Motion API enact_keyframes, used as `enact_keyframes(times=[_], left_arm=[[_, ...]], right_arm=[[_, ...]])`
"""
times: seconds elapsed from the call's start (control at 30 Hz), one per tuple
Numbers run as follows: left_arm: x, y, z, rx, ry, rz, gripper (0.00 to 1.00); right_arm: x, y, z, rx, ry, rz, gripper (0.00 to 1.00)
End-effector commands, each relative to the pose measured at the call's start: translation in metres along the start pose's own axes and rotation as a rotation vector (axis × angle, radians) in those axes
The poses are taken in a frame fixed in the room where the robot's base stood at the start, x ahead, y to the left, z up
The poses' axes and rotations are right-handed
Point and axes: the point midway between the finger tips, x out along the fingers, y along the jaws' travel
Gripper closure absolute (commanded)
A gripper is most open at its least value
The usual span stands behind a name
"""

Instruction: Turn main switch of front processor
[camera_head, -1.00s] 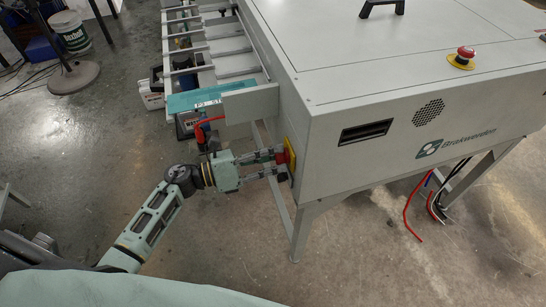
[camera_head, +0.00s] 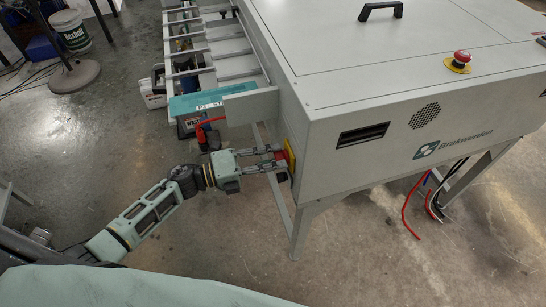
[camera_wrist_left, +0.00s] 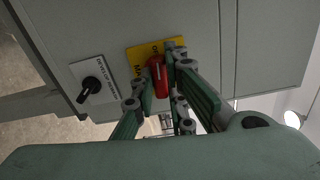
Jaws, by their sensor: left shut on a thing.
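The front processor (camera_head: 330,90) is a large light-grey cabinet on legs in the head view. Its main switch is a red handle on a yellow plate on the cabinet's left side. In the left wrist view the red handle (camera_wrist_left: 158,76) lies between the fingers of my left gripper (camera_wrist_left: 160,80), and the yellow plate (camera_wrist_left: 139,54) shows behind it. My left gripper (camera_head: 280,160) is shut on the red handle. In the head view the fingers partly hide the handle, and the yellow plate (camera_head: 290,155) shows at the cabinet edge. My right gripper is not in view.
A black knob (camera_wrist_left: 90,88) on a white label plate sits beside the main switch. A red emergency button (camera_head: 462,58) is on the cabinet top. Red and black cables (camera_head: 412,205) hang below the cabinet. A rack with rails (camera_head: 215,50) extends behind.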

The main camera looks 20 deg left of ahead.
Motion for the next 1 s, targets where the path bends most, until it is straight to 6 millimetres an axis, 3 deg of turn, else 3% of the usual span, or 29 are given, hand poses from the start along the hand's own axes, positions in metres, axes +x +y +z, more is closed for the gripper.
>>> enact_keyframes(times=[0.3,0.8,0.83,1.0], left_arm=[[-0.0002,-0.0005,0.0018,-0.106,-0.003,0.000,1.00],[-0.0002,-0.0003,0.0020,-0.126,-0.004,-0.001,1.00],[-0.0002,-0.0003,0.0020,-0.126,-0.004,-0.001,0.87],[-0.0001,-0.0001,0.0014,-0.125,-0.003,-0.001,0.72]], right_arm=[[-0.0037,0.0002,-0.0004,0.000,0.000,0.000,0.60],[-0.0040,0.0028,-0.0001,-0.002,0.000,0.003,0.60],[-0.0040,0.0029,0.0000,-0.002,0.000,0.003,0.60],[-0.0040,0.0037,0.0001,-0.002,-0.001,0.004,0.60]])
